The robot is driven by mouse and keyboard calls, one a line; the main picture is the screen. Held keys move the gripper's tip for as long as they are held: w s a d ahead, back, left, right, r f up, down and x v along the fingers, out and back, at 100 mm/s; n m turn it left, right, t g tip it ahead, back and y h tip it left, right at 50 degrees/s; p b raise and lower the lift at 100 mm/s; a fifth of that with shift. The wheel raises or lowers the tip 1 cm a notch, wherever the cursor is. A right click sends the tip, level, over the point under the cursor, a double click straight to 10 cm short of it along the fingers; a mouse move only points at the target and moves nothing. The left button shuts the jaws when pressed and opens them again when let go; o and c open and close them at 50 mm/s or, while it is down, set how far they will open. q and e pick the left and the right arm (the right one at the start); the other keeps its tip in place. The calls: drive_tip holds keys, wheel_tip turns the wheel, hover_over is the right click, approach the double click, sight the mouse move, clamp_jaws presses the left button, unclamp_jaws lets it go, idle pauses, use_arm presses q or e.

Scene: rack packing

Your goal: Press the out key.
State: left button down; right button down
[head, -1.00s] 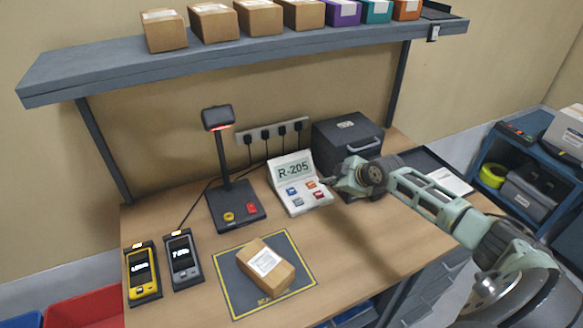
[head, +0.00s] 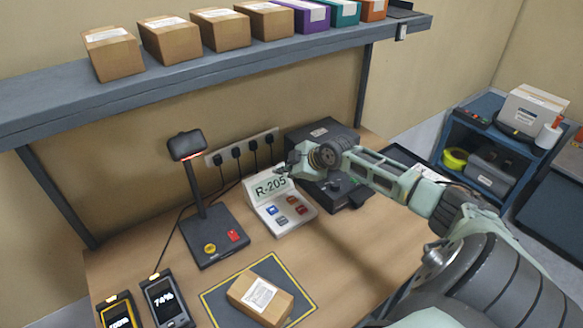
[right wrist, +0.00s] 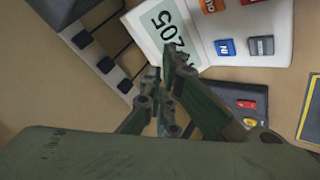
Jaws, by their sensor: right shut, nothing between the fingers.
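The white key panel (head: 295,228) stands on the bench with its screen reading R-205. Four keys sit below the screen: a blue key (head: 271,211), an orange key (head: 292,200), a grey key (head: 281,221) and a red key (head: 302,210). In the right wrist view the blue key (right wrist: 225,47) reads IN; the orange key (right wrist: 211,4) is cut by the top edge and its label is unclear. My right gripper (head: 283,169) is shut and empty at the top of the screen, apart from the keys. Its fingertips (right wrist: 168,62) overlap the screen's edge in the wrist view. My left gripper is out of view.
A scanner stand (head: 205,232) is left of the panel, a dark box (head: 322,140) behind it. A parcel (head: 261,297) lies on the yellow-edged mat (head: 218,300) in front. Two handhelds are at the left front. A shelf (head: 180,85) with several boxes spans above.

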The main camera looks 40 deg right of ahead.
drive_tip(key=f, duration=0.1)
drive_tip(key=b, duration=0.6)
hover_over(292, 200)
drive_tip(key=a, duration=0.2)
drive_tip(key=f, duration=0.6)
drive_tip(key=shift+w+d+f, duration=0.2)
drive_tip(key=shift+w+f, duration=0.15)
drive_tip(key=shift+f, duration=0.5)
drive_tip(key=shift+f+b, duration=0.4)
drive_tip(key=shift+b, duration=0.15)
